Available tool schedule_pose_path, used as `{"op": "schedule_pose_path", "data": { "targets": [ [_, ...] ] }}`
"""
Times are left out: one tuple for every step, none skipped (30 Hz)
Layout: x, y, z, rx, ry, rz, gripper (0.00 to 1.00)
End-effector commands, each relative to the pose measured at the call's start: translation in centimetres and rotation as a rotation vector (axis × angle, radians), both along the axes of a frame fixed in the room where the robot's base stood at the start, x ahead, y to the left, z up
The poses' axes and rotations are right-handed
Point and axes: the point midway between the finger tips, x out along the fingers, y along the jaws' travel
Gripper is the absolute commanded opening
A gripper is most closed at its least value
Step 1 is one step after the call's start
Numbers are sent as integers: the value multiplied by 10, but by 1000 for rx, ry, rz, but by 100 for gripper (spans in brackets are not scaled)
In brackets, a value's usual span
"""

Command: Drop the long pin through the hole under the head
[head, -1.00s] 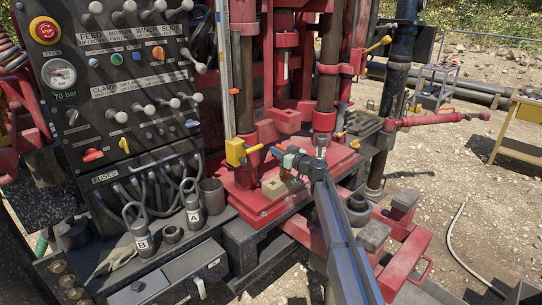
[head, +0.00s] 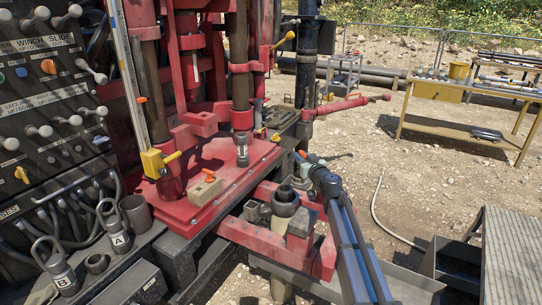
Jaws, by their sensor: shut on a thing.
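My gripper (head: 316,166) is at centre right, in the air in front of the red pivoting arm and to the right of the red base plate (head: 225,172). Its jaws are shut on a thin grey rod (head: 339,156), which looks like the long pin and sticks out to the right. A small orange part shows at the left of the jaws; I cannot tell if it belongs to the pin. My arm hides part of the grip. The red head assembly (head: 200,122) stands at the left, clear of the gripper. I cannot make out the hole under it.
A wooden block (head: 205,191) with an orange-topped piece and a grey cylinder (head: 242,150) are on the plate. A dark round fitting (head: 285,203) is left of my arm. The control panel (head: 45,110) is far left; a yellow workbench (head: 450,128) stands at the right beyond open gravel.

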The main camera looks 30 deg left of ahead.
Motion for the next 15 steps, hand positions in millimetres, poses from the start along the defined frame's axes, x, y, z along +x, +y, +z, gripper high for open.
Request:
{"op": "schedule_pose_path", "data": {
  "targets": [
    [3,-24,1,0,0,-35,0],
    [5,-36,1,0,0,-55,0],
    [8,-51,1,0,0,-81,0],
    [11,-63,2,0,0,-100,0],
    [13,-75,2,0,0,-120,0],
    [15,-91,3,0,0,-147,0],
    [17,-102,4,1,0,-166,0],
    [18,-114,4,1,0,-186,0],
    [20,-130,5,0,0,-213,0],
    [21,-142,6,0,0,-232,0],
    [22,-154,7,0,0,-253,0],
    [23,-170,8,0,0,-280,0],
    [23,-181,9,1,-1,-299,0],
    [24,-194,11,1,-1,-320,0],
    [24,-209,12,1,-1,-347,0]
  ]
}}
